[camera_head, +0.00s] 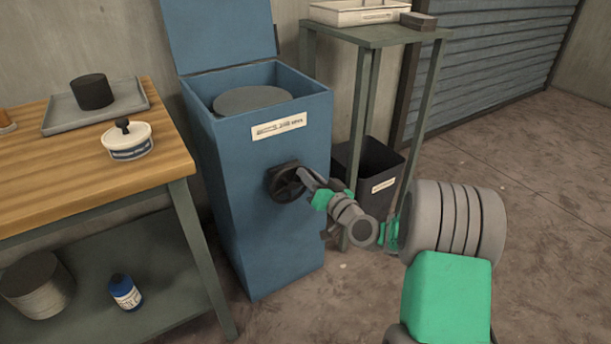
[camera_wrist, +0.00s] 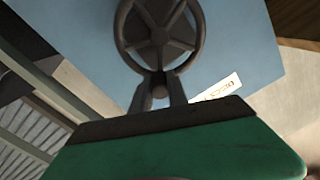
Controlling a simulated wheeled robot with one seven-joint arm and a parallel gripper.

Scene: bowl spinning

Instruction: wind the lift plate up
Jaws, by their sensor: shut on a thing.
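The lift plate (camera_head: 252,99) is a grey disc inside the open top of a blue cabinet (camera_head: 258,190), a little below its rim. A dark spoked handwheel (camera_head: 284,183) sits on the cabinet's front face. It also shows in the wrist view (camera_wrist: 160,36), with its hub, spokes and rim. My gripper (camera_head: 303,177) reaches the right side of the wheel. In the wrist view my gripper's fingers (camera_wrist: 158,85) are shut on the wheel at the rim's near edge. The exact contact is partly hidden by the fingers.
A wooden workbench (camera_head: 150,167) stands left, with a tray (camera_head: 60,116), a dark cylinder (camera_head: 92,91) and a white tub (camera_head: 128,140). A grey-green stand (camera_head: 375,36) and a black bin (camera_head: 378,158) are right of the cabinet. The cabinet's lid (camera_head: 220,32) is raised. Floor at right is clear.

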